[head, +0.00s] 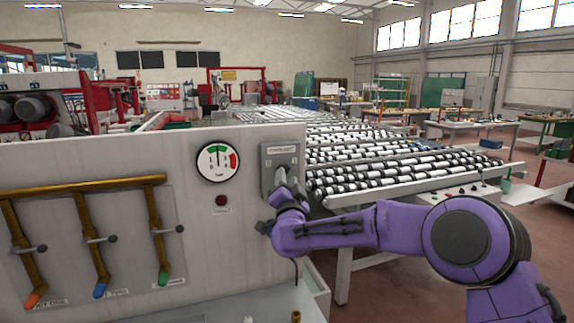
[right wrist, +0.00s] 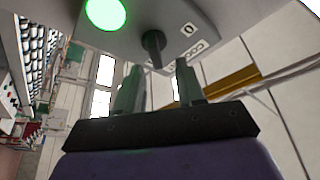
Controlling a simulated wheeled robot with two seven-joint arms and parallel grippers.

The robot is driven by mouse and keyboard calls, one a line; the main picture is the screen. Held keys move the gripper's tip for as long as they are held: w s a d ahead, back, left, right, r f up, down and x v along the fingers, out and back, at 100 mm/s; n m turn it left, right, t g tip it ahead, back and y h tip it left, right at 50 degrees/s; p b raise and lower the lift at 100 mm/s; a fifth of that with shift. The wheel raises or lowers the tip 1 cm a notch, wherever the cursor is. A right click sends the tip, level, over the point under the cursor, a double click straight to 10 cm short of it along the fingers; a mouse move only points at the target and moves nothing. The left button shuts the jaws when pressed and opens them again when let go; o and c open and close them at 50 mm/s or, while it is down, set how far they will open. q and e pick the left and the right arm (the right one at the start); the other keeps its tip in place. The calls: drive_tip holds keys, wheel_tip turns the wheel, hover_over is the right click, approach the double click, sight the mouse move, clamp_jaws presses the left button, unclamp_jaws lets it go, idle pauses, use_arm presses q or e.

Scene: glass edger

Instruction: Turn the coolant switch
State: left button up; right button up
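The coolant switch is on a grey box (head: 283,152) with a label plate, on the right end of the light panel. In the right wrist view its dark knob (right wrist: 153,44) sticks out beside a plate marked 0, near a lit green lamp (right wrist: 105,13). My right gripper (head: 281,189) is at the lower part of the box and hides the knob in the head view. In the right wrist view the gripper's fingers (right wrist: 159,66) are apart, with the knob's stem between their tips and no clear contact. My left gripper is not in view.
The panel (head: 120,150) also carries a pressure gauge (head: 218,162), a dark red button (head: 221,200) and brass pipes (head: 85,186) with three small valve levers. A roller conveyor (head: 375,160) stands behind on the right. A pale ledge (head: 235,308) lies below the panel.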

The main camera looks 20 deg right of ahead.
sight(287, 173)
drive_tip(key=w, duration=0.2)
drive_tip(key=w+p, duration=0.1)
drive_tip(key=w, duration=0.1)
drive_tip(key=shift+d, duration=0.3)
drive_tip(key=shift+s+d+r, duration=0.1)
drive_tip(key=shift+s+r, duration=0.15)
drive_tip(key=shift+s, duration=0.15)
drive_tip(key=shift+c, duration=0.3)
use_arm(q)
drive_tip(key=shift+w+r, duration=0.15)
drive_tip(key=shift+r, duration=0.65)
use_arm(e)
clamp_jaws()
use_arm(q)
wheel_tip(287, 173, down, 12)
drive_tip(key=b, duration=1.2)
use_arm(e)
drive_tip(key=shift+d+r+n+y, duration=0.1)
drive_tip(key=shift+n+y, duration=1.75)
drive_tip(key=shift+n, duration=1.9)
drive_tip(key=shift+r+n+y, duration=0.1)
drive_tip(key=shift+n+y, duration=1.8)
drive_tip(key=shift+n, duration=1.9)
drive_tip(key=shift+d+r+n+y, duration=0.1)
drive_tip(key=shift+n+y, duration=1.75)
drive_tip(key=shift+n, duration=2.2)
